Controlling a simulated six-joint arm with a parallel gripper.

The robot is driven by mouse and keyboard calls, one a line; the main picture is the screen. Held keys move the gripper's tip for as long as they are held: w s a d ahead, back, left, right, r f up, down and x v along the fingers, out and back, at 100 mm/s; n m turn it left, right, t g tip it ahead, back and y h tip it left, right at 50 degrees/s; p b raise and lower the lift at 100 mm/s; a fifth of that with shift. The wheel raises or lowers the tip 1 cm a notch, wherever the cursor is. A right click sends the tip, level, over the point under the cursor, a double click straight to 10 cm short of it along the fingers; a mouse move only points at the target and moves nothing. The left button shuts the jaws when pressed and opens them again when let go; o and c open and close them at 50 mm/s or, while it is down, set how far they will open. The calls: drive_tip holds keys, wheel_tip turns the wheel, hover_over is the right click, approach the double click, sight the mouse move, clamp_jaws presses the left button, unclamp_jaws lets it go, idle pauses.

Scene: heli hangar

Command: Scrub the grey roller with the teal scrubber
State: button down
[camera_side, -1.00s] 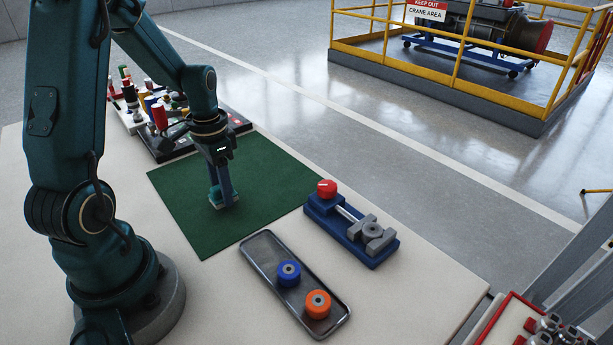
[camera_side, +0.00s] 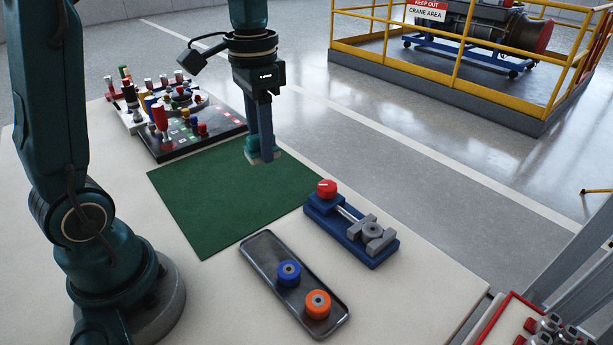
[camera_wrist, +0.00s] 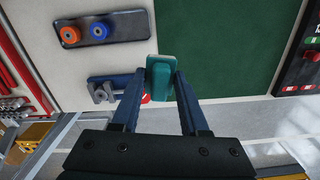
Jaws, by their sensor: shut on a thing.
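My gripper (camera_side: 259,152) is shut on the teal scrubber (camera_wrist: 163,74), which has a pale underside. In the side view the scrubber (camera_side: 251,155) shows partly behind my fingers, appearing over the far edge of the green mat. The grey roller (camera_side: 373,230) sits between the grey jaws of a blue vise (camera_side: 340,225) with a red knob, to the right of the mat. My gripper is well apart from the vise. In the wrist view the vise (camera_wrist: 120,82) is left of the scrubber, partly hidden by my finger.
A dark tray (camera_side: 262,252) holding a blue roller (camera_side: 289,273) and an orange roller (camera_side: 318,304) lies in front of the vise. The green mat (camera_side: 225,205) is bare. A black board (camera_side: 185,147) with several upright coloured parts stands at the back left.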

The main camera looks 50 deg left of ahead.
drive_tip(key=w+d+r+n, duration=0.3)
drive_tip(key=w+d+r, duration=0.1)
drive_tip(key=w+r, duration=0.1)
drive_tip(key=w+d+f, duration=0.2)
drive_tip(key=d, duration=0.3)
drive_tip(key=w+d+f+m, duration=0.1)
drive_tip(key=w+d+f, duration=0.2)
drive_tip(key=d, duration=0.3)
idle(0.7)
drive_tip(key=shift+d+f, duration=0.15)
drive_tip(key=shift+s+d+f+m, duration=0.15)
drive_tip(key=shift+d+f, duration=0.15)
drive_tip(key=shift+d, duration=0.15)
drive_tip(key=shift+w+d+f+m, duration=0.15)
drive_tip(key=shift+d+f, duration=0.1)
drive_tip(key=shift+d, duration=0.15)
drive_tip(key=shift+s+d+f, duration=0.2)
drive_tip(key=shift+d+f, duration=0.1)
